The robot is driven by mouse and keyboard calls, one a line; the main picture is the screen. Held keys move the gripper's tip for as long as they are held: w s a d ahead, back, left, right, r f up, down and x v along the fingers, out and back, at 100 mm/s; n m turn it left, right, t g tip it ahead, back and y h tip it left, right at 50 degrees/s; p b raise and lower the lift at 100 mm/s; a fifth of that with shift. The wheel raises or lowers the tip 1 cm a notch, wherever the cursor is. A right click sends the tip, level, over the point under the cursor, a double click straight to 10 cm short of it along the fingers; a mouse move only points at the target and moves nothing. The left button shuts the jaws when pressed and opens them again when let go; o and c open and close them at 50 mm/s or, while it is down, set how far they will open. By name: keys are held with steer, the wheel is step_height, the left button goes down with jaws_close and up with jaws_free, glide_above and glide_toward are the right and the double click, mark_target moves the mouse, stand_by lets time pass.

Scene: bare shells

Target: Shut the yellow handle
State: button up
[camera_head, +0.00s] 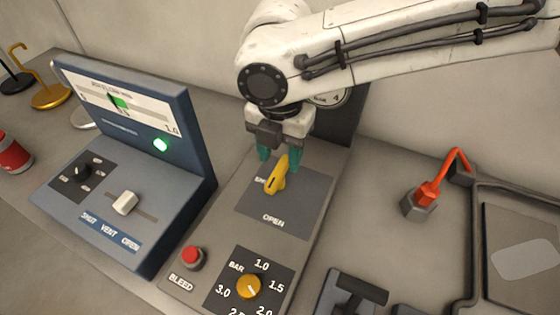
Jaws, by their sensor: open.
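The yellow handle (277,177) stands on a dark plate (295,208) of the grey panel in the middle of the camera_head view. The word OPEN shows on the plate below it, and a second label at its left is partly hidden by the handle. My gripper (279,156) points down over the handle's upper end. Its teal fingers are spread, one on each side of the handle's top. I cannot tell whether either finger touches it.
A blue console (110,195) with a slider (125,203) stands left. A red BLEED button (192,257) and a yellow BAR knob (249,286) sit in front. A gauge (330,98) is behind my arm. An orange-red lever (428,194) stands right.

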mark_target(279, 169)
steer(key=shift+f, duration=1.55)
jaws_close()
